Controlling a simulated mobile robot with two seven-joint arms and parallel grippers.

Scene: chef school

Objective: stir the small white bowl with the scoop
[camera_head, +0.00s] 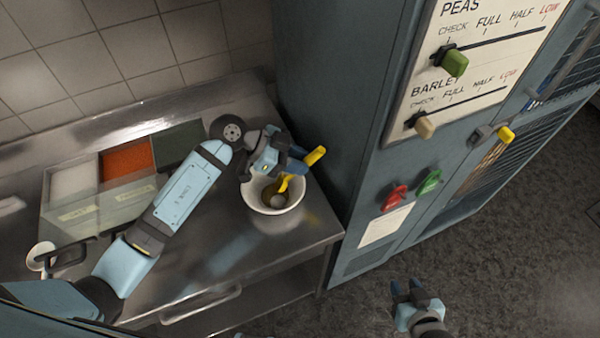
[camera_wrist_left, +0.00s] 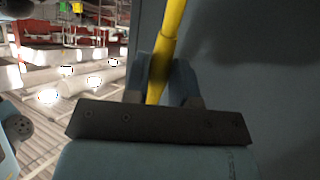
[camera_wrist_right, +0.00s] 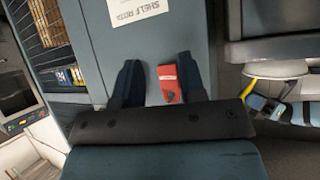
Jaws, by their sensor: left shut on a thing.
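The small white bowl (camera_head: 276,219) stands upright near the right front corner of the steel counter. It also shows at the right of the right wrist view (camera_wrist_right: 275,69). My left gripper (camera_head: 290,168) is shut on the yellow handle of the scoop (camera_head: 317,155), just above the bowl's far rim. The scoop's lower part reaches down inside the bowl; its tip is hard to make out. In the left wrist view the yellow handle (camera_wrist_left: 172,32) runs between the fingers (camera_wrist_left: 168,82). My right gripper (camera_head: 407,291) is open and empty, away from the counter, above the floor.
A blue-grey cabinet (camera_head: 330,90) stands right of the bowl, with red (camera_head: 394,197) and green (camera_head: 429,182) knobs. A tray with white, orange (camera_head: 127,157) and dark green sections lies back left. A white cup (camera_head: 38,254) sits at the left. The counter's front is clear.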

